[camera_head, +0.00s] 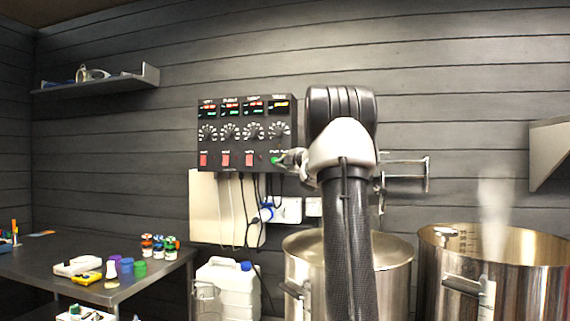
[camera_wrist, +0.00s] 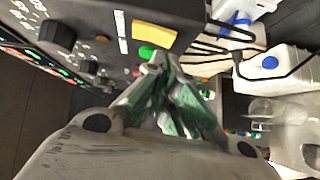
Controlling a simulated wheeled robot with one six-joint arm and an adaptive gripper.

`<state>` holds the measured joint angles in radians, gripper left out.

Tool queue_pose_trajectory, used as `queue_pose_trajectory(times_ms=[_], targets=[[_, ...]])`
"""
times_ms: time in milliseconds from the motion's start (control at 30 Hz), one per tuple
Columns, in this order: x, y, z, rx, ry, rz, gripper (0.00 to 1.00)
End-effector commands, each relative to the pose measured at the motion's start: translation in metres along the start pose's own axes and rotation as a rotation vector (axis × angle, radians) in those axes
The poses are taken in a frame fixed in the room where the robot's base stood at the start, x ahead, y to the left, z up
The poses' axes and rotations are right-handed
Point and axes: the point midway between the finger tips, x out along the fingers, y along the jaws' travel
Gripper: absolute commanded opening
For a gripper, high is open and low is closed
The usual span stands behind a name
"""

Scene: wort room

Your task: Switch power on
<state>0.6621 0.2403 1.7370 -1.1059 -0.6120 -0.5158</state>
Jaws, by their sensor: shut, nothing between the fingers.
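A dark control panel (camera_head: 247,118) hangs on the wall, with lit red and green displays, a row of dials and red rocker switches below. A green button (camera_head: 275,160) sits at its lower right; it also shows in the wrist view (camera_wrist: 146,52), beside a yellow label (camera_wrist: 154,34). My gripper (camera_head: 284,158) is shut and empty, its fingertips right at the green button.
Cables and white sockets (camera_head: 287,210) are below the panel. Two steel kettles, one at the middle (camera_head: 300,246) and one steaming at the right (camera_head: 545,247), stand below. A white canister (camera_head: 229,284) is beside a dark table (camera_head: 150,272) with small coloured items. A wall shelf (camera_head: 105,85) is at upper left.

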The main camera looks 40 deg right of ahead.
Motion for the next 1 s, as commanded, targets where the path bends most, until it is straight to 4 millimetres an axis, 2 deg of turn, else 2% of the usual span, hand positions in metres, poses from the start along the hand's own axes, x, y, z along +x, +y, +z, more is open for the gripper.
queue_pose_trajectory(times_ms=[133,633,1000], targets=[[0.007,0.0,0.007,0.0,0.0,0.001,0.0],[0.015,-0.003,0.014,0.001,0.001,0.0,0.0],[0.016,-0.004,0.01,0.001,0.001,0.0,0.0]])
